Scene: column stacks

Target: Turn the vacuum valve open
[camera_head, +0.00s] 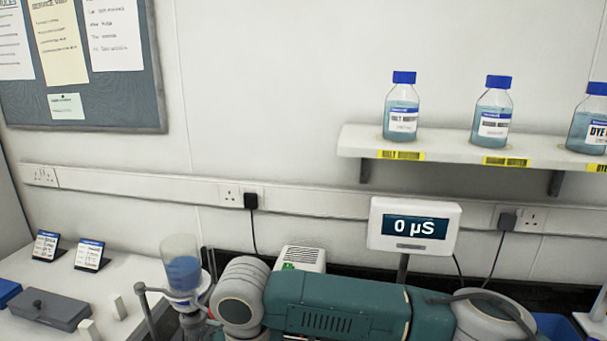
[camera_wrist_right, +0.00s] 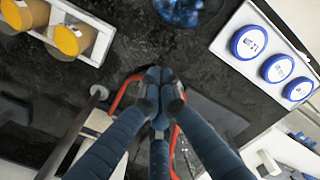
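In the right wrist view, my right gripper (camera_wrist_right: 162,90) points over the dark worktop with its dark blue fingertips drawn together. A red curved bar or tube (camera_wrist_right: 121,92) shows beside and behind the fingers; I cannot tell whether it belongs to the vacuum valve or whether the fingers touch it. No valve handle is clearly visible. In the head view, my right arm crosses the lower part and hides the bench behind it. A clear vessel with blue contents (camera_head: 183,271) stands just left of the arm. My left gripper is not in view.
Blue-capped bottles (camera_head: 402,108) stand on a wall shelf (camera_head: 450,143). A grey box (camera_head: 48,308) and label cards (camera_head: 90,255) are at left. The wrist view shows orange-topped cylinders (camera_wrist_right: 72,39) in a white holder.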

